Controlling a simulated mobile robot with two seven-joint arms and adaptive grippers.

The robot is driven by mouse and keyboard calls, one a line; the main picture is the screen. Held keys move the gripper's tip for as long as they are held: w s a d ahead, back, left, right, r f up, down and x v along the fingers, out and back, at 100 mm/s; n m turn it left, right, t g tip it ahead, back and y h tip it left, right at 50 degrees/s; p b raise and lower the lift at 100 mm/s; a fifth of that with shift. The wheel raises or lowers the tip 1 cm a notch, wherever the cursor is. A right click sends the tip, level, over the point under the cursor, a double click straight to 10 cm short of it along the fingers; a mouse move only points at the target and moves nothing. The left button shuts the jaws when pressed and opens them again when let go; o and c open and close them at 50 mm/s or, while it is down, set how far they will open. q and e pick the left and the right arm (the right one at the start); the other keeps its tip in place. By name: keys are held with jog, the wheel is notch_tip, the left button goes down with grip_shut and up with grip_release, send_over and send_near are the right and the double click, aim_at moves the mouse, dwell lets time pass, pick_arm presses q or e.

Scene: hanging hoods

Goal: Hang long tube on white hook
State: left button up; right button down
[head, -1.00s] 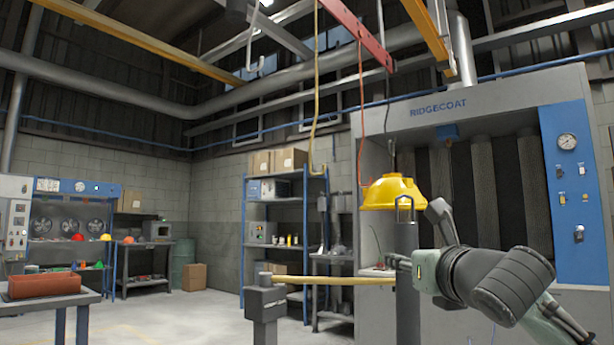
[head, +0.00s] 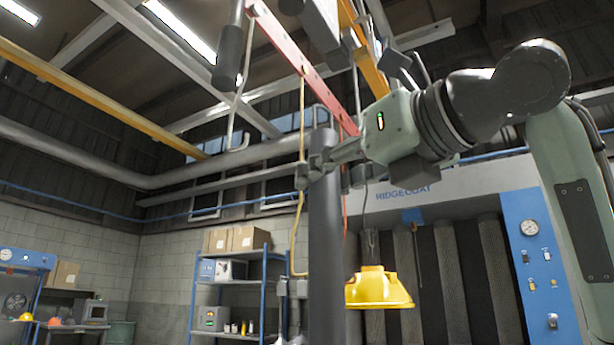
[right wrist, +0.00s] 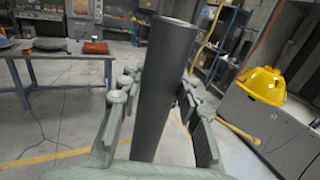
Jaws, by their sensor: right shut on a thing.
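My right gripper (head: 318,170) is shut on a long dark grey tube (head: 326,250) near its upper end. The tube is upright, with a thin loop at its top, and its lower end is cut off by the picture's bottom edge. In the right wrist view the tube (right wrist: 163,85) stands between the two fingers. The white hook (head: 238,142) hangs on a pale line up and left of the tube, apart from it. My left gripper is not in view.
A yellow hard hat (head: 378,288) hangs right of the tube. A yellow line (head: 298,215) hangs close left of it. A dark cylinder (head: 228,58) hangs near the white hook's line. A red beam (head: 285,50) runs overhead. Blue shelving (head: 230,290) stands behind.

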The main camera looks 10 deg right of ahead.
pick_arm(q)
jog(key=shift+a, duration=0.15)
pick_arm(e)
jog(key=shift+s+a+r, duration=0.25)
jog(key=shift+a+r, duration=0.05)
jog(key=shift+r, duration=0.05)
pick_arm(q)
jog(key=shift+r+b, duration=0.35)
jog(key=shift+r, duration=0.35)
pick_arm(e)
jog(key=w+a, duration=0.4)
jog(key=a, duration=0.2)
jog(key=shift+w+a+f, duration=0.15)
jog(key=shift+w, duration=0.15)
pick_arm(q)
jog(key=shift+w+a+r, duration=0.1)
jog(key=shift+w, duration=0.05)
pick_arm(e)
jog(key=shift+a, duration=0.1)
